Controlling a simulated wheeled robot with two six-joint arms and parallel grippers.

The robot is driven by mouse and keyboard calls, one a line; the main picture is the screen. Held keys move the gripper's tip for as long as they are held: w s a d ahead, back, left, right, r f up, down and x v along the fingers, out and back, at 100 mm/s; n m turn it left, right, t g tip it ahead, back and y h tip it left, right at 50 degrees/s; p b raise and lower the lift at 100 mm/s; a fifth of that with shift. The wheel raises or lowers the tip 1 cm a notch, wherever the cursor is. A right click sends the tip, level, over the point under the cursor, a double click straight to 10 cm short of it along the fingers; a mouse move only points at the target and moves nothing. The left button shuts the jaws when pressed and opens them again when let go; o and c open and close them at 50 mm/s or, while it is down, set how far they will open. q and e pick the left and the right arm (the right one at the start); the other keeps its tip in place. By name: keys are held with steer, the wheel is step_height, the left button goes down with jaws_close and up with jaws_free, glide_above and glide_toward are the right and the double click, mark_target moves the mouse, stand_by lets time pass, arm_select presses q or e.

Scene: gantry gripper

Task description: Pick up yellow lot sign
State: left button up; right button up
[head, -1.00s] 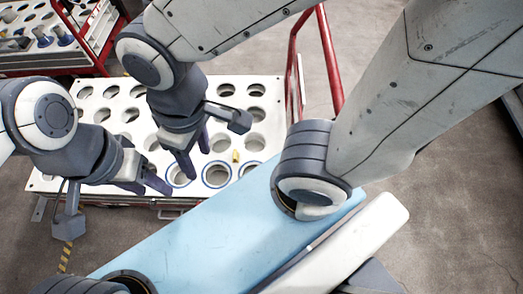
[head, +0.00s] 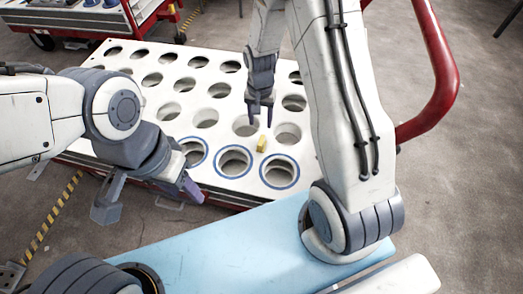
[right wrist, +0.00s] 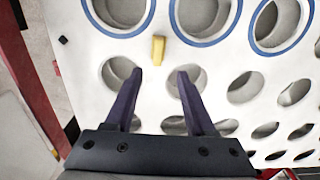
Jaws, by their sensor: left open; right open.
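The yellow lot sign (head: 262,143) is a small yellow block standing on the white board with round holes (head: 148,80), between the blue-ringed holes and the row behind. It also shows in the right wrist view (right wrist: 158,50), just beyond and between my fingertips. My right gripper (head: 260,118) is open and empty, just behind the sign above the board, with its fingers pointing down. It also shows in the right wrist view (right wrist: 160,72). My left gripper (head: 180,190) is open at the board's front edge, left of the sign, partly hidden by its own wrist.
Three holes with blue rings line the board's front edge, one of them right in front of the sign (head: 235,162). A red rail (head: 437,80) stands at the right. A second red cart (head: 90,18) is at the back left.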

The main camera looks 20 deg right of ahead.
mark_target(262, 139)
steer(key=shift+w+d+f, duration=0.1)
steer(key=shift+d+f, duration=0.1)
steer(key=shift+f, duration=0.5)
step_height(262, 139, down, 5)
steer(key=shift+r+b, duration=0.1)
steer(key=shift+b, duration=0.85)
step_height(262, 139, down, 5)
steer(key=shift+r+b, duration=0.1)
steer(key=shift+b, duration=0.95)
jaws_close()
